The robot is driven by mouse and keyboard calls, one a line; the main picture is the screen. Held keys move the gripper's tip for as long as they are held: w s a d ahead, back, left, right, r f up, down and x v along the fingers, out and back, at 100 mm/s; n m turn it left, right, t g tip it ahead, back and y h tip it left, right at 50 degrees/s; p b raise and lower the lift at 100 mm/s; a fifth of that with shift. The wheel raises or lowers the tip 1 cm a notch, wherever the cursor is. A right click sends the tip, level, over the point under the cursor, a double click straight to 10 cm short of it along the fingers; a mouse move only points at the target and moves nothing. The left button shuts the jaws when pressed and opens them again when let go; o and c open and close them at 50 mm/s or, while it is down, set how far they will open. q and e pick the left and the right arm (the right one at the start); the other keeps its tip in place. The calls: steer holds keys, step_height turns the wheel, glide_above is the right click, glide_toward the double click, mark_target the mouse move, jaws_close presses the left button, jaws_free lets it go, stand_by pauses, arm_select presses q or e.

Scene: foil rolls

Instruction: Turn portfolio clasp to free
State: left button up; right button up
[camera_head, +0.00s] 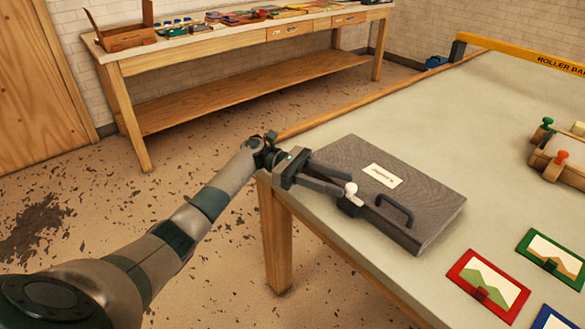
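The portfolio (425,188), a flat dark grey case with a white label, lies closed on the table near its left corner. A dark handle (396,211) stands out along its near edge. Left of the handle is the clasp (350,205), a dark block with a pale round knob (351,188) on it. My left gripper (347,187) reaches over the case's left corner. Its two fingers are apart, with their tips right at the knob. I cannot tell whether they touch it. My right gripper is out of view.
Framed pictures, one red (487,285) and one green (554,258), lie at the right front. A wooden item with green and orange knobs (560,155) stands at the right. A yellow roller bar (520,54) crosses the back. A side bench (225,45) holds boxes and papers.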

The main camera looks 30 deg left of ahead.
arm_select(q)
steer(key=a+b, duration=0.2)
steer(key=a, duration=1)
steer(key=shift+s+a, duration=0.1)
steer(key=shift+s, duration=0.1)
steer(key=shift+a, duration=0.55)
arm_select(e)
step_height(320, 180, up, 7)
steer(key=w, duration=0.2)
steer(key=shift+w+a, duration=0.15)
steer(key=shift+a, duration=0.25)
